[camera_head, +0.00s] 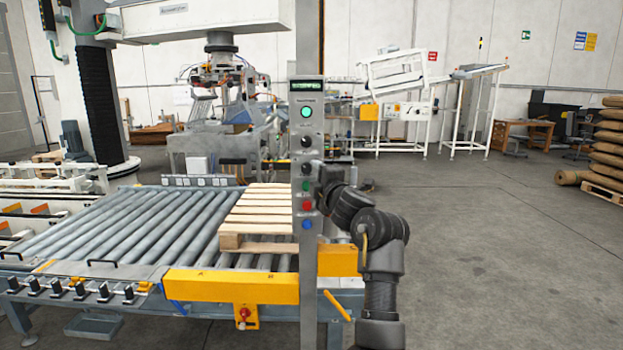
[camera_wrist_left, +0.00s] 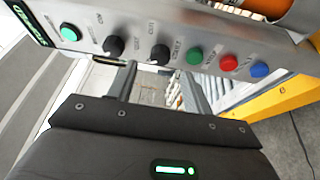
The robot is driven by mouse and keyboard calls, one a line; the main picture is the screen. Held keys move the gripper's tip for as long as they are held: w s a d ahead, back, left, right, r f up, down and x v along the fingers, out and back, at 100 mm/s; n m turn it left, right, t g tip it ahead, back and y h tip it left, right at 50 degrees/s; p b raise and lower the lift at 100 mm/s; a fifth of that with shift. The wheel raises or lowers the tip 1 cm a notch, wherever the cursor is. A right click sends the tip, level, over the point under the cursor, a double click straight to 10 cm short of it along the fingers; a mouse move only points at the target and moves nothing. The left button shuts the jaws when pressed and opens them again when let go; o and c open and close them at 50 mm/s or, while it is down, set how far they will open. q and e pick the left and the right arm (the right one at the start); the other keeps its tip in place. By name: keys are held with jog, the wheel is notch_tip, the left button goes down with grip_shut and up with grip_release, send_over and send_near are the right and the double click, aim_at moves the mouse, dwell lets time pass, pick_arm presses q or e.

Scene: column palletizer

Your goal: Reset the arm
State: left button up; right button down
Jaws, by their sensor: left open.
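The control panel (camera_head: 307,130) is a grey upright box with a small green-lit display, a lit green button (camera_head: 306,112), black knobs (camera_head: 306,142), and green, red and blue buttons. My left gripper (camera_head: 321,170) is at the panel's right edge, level with the lower knob. In the left wrist view, the two fingers of my left gripper (camera_wrist_left: 158,78) stand apart with nothing between them. Their tips are close to the panel's edge (camera_wrist_left: 150,62), by the knobs; I cannot tell whether they touch it. My right gripper is not in view.
A roller conveyor (camera_head: 120,225) with a wooden pallet (camera_head: 255,215) and yellow guards (camera_head: 230,286) lies left of and behind the panel. Palletizer machinery (camera_head: 220,140) stands farther back. Stacked sacks (camera_head: 606,140) stand at the far right. The grey floor (camera_head: 490,250) on the right is clear.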

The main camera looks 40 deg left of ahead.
pick_arm(q)
jog(key=shift+v, duration=0.85)
